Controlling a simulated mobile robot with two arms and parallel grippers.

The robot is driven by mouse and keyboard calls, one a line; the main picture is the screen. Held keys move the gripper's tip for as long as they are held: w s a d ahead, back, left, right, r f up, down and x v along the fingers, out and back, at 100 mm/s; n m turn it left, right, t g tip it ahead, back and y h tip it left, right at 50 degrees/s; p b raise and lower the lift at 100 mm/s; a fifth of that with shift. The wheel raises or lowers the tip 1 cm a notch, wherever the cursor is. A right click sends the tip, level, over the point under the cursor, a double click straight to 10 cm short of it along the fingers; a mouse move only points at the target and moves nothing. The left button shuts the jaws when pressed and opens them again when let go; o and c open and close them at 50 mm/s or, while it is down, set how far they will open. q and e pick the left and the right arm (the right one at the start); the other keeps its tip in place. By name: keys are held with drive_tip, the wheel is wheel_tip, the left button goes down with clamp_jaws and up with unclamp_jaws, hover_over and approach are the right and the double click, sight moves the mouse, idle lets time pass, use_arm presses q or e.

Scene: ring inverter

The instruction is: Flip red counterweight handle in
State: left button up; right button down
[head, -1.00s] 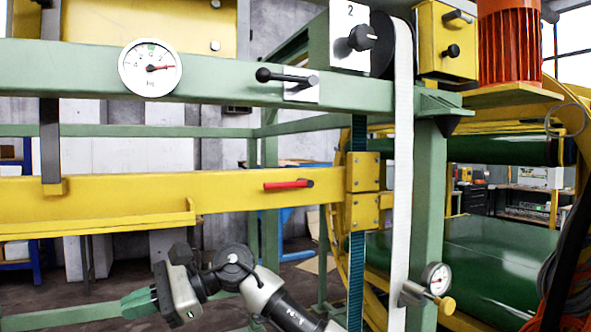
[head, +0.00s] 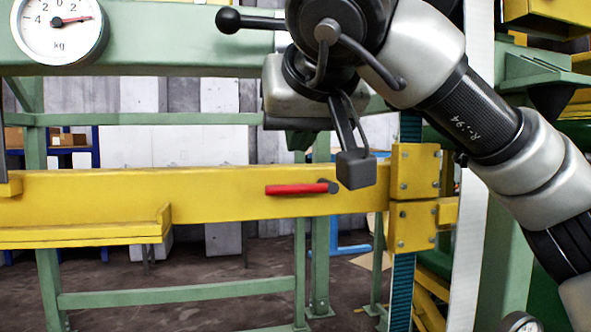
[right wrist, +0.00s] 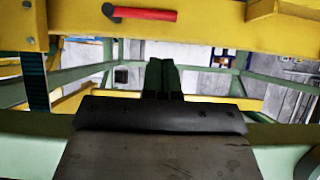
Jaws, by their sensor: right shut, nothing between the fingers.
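The red counterweight handle (head: 297,189) lies level on the yellow beam (head: 230,195) in the head view, pointing left from its dark pivot at its right end. In the right wrist view, which looks upside down, the red handle (right wrist: 145,14) is near the top edge with its pivot at left. My right gripper (head: 299,141) is just above the handle in the head view, mostly hidden behind its own wrist. Its green fingers (right wrist: 162,78) are shut and empty, and appear apart from the handle. My left gripper is not in view.
A round dial gauge (head: 58,28) is at upper left. A yellow bracket block (head: 414,200) stands right of the handle.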

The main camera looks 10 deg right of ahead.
sight(297, 187)
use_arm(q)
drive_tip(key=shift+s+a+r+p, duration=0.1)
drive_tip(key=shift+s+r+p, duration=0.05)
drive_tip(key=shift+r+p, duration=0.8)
use_arm(e)
drive_tip(key=x, duration=1)
